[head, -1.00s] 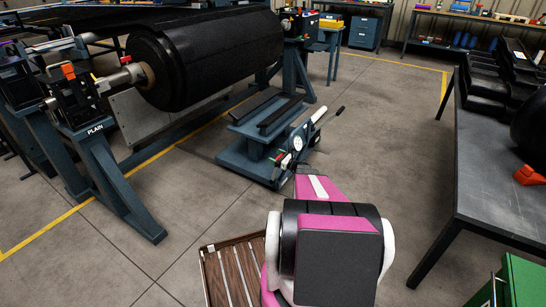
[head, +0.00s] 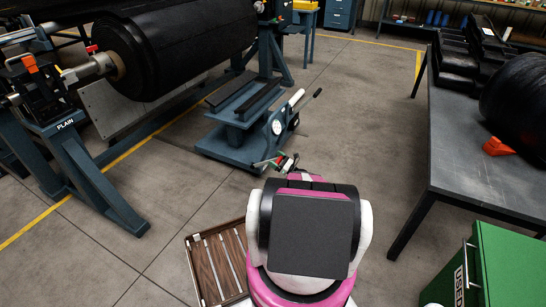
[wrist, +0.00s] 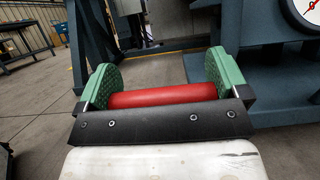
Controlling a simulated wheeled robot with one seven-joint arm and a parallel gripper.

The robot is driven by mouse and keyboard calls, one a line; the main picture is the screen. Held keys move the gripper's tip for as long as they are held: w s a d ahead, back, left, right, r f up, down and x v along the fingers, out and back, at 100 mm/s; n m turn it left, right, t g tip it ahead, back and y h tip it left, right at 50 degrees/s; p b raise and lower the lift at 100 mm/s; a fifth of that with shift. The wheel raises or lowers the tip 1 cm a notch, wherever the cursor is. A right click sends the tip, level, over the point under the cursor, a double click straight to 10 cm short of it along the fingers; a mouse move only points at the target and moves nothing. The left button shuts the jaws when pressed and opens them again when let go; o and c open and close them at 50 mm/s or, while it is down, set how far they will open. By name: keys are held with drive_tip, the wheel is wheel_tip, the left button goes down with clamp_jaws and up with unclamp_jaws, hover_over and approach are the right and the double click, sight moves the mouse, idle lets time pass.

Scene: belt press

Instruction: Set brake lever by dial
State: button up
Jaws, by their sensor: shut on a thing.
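My gripper (wrist: 160,88) has green ribbed pads, shut on a red cylinder (wrist: 163,96) that lies crosswise between them in the wrist view. I cannot tell whether this cylinder belongs to the brake lever. In the head view my gripper (head: 277,162) is small, low at the near side of a blue stand. A round white dial (head: 277,127) is on the stand's right side; it also shows, cut off, in the wrist view's top right corner (wrist: 304,10), with a red needle. Beside the dial, a white cylinder and black-tipped rod (head: 312,98) slant up to the right.
The blue stand (head: 215,146) sits near a large black roller (head: 185,48) on blue supports. A dark table (head: 475,165) stands right, a green bin (head: 505,265) front right. A slatted wooden case (head: 222,262) lies left of my arm. Open floor lies between stand and table.

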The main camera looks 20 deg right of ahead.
drive_tip(key=shift+s+d+f, duration=0.15)
drive_tip(key=shift+s+d, duration=0.1)
drive_tip(key=shift+s, duration=0.05)
drive_tip(key=o, duration=0.9)
drive_tip(key=shift+s, duration=0.1)
drive_tip(key=shift+o, duration=0.2)
drive_tip(key=shift+f, duration=0.1)
